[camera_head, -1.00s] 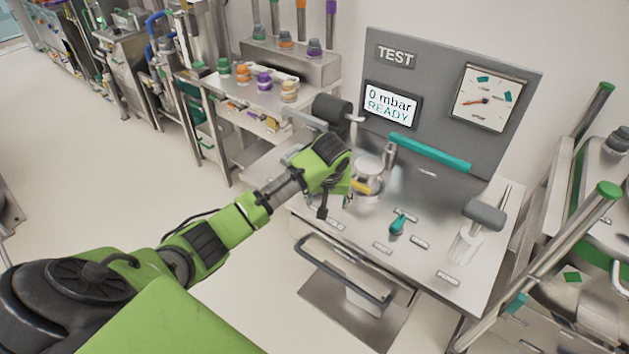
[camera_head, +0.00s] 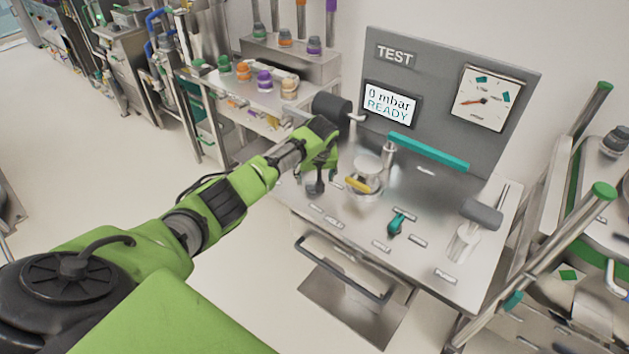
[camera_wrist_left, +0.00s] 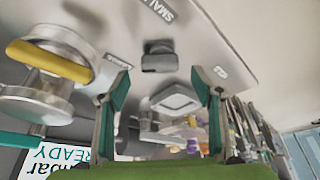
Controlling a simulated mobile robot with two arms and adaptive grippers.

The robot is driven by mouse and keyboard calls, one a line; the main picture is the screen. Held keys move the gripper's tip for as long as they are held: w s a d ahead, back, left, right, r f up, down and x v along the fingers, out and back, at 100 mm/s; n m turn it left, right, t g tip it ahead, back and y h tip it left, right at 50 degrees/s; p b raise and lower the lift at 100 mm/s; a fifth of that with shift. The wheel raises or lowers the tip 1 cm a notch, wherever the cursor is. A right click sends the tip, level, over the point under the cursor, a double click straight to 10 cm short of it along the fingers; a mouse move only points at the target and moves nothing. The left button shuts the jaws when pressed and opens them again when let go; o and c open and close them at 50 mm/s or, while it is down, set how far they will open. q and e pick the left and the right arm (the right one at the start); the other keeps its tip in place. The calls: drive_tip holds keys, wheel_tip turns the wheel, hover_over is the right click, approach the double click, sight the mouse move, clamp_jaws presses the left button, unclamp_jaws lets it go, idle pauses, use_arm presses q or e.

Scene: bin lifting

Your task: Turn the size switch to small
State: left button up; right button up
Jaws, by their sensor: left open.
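A dark block-shaped knob (camera_wrist_left: 159,57), apparently the size switch, stands on the steel panel in the left wrist view. A label beginning "SMAL" (camera_wrist_left: 158,9) is above it. Two smaller labels flank it, one left (camera_wrist_left: 118,61) and one right (camera_wrist_left: 220,72), too small to read surely. My left gripper (camera_wrist_left: 162,82) is open and empty; its teal-padded fingers are spread with the knob beyond and between their tips, apparently apart from it. In the head view my left gripper (camera_head: 318,180) is low over the left panel side, and I cannot tell the knob from its dark parts.
A metal cylinder with a yellow handle (camera_head: 358,184) stands close right of the gripper. A teal knob (camera_head: 396,224), a teal bar (camera_head: 428,152) and a grey-headed lever (camera_head: 482,214) are further right. The display (camera_head: 390,104) reads 0 mbar READY. The panel's front is mostly clear.

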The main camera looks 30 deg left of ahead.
use_arm(q)
drive_tip(key=shift+b+x, duration=0.35)
drive_tip(key=shift+x, duration=1.7)
drive_tip(key=c, duration=1.1)
